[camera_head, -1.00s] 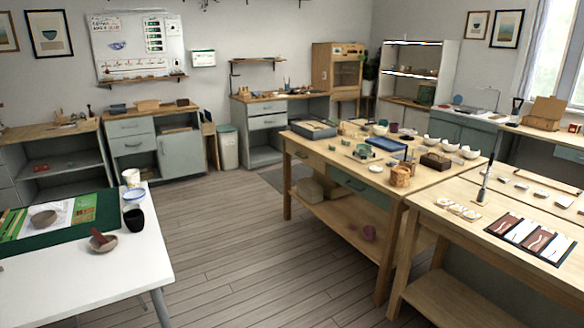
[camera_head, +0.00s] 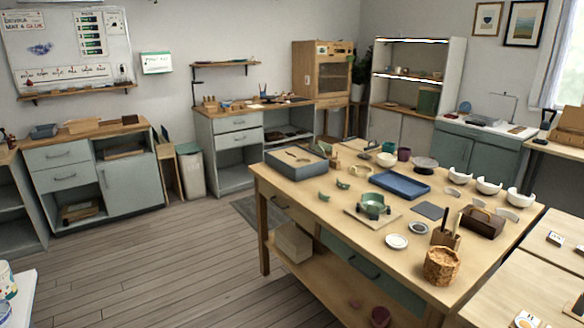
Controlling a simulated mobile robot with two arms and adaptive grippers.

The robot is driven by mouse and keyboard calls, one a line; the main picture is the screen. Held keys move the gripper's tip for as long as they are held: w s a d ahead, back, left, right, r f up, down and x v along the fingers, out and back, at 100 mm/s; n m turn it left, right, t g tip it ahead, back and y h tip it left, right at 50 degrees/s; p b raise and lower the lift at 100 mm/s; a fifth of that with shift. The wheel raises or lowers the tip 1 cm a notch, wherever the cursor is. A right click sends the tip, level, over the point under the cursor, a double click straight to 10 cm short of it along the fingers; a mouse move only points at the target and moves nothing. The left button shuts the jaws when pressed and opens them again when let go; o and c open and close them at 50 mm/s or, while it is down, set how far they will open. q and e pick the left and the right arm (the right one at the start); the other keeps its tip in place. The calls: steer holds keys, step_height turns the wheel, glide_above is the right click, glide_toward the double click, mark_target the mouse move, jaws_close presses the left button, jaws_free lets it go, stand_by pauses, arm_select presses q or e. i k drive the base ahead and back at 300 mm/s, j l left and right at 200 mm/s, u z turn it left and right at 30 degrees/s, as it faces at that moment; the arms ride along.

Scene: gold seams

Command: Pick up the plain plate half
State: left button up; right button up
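I cannot make out for sure which piece is the plain plate half. The wooden worktable (camera_head: 315,215) in the middle right holds several pale curved pieces, among them one (camera_head: 452,192) beside the white bowls and another (camera_head: 507,214) near the right end. Two green shards lie near the left side, one (camera_head: 323,196) in front of the other (camera_head: 342,184). A small white dish (camera_head: 397,241) and a grey dish (camera_head: 418,228) lie near the front edge. Neither of my grippers is in view.
The worktable also bears a blue tray (camera_head: 400,189), a grey box (camera_head: 297,163), a cork-coloured pot (camera_head: 441,266) and a dark wooden caddy (camera_head: 482,223). Another pale table (camera_head: 530,280) adjoins at the lower right. The plank floor (camera_head: 170,270) is clear on the left.

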mark_target(327, 147)
steer(key=i+j+u, duration=0.15)
steer(key=i+u, duration=0.3)
steer(key=i, duration=0.5)
steer(key=i+l+u, duration=0.2)
steer(key=i+u, duration=0.25)
steer(key=i, duration=0.5)
steer(key=i+l, duration=0.15)
steer(key=i, duration=1.75)
steer(key=i+j+z, duration=0.1)
steer(key=i, duration=0.45)
steer(key=i+j+z, duration=0.1)
steer(key=i, duration=0.4)
steer(key=i+j+z, duration=0.1)
steer(key=i+j, duration=0.15)
steer(key=i, duration=0.25)
steer(key=i+z, duration=0.2)
steer(key=z, duration=0.3)
steer(key=i+z, duration=0.25)
steer(key=z, duration=0.25)
steer(key=i+j+z, duration=0.15)
steer(key=z, duration=0.3)
steer(key=i+j+z, duration=0.2)
steer(key=z, duration=0.3)
